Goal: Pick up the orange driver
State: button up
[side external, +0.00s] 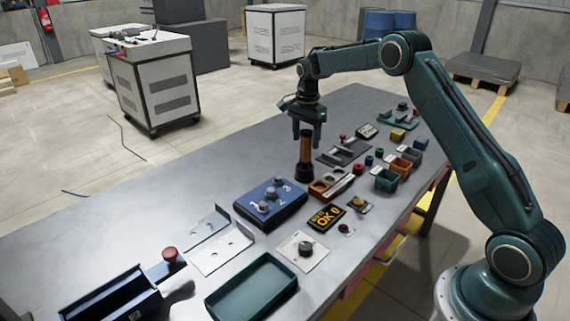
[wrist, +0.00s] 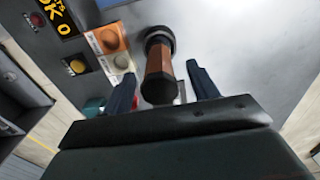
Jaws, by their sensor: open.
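The orange driver (side external: 306,149) stands upright on the table with a dark round base at its foot. In the wrist view its orange-brown body (wrist: 159,62) runs from a black round base to a dark near end. My gripper (side external: 307,134) is open above the driver, pointing down, with its fingers at the level of the driver's top. In the wrist view my gripper (wrist: 162,72) has one finger on each side of the driver, with gaps showing between them and it. The driver is not held.
An orange block with round recesses (side external: 322,188) stands close to the driver's base. A blue numbered box (side external: 268,222), a black "OK 0" display (side external: 326,218) and several small bins and parts lie around. The grey table (side external: 190,190) is clear to the left.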

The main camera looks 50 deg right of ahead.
aim_at(306, 145)
jog(key=shift+f, duration=1.8)
jog(key=c, duration=1.2)
jog(key=shift+o, duration=0.2)
jog(key=shift+r, duration=0.2)
notch_tip(306, 145, up, 20)
jog(key=shift+f, duration=0.15)
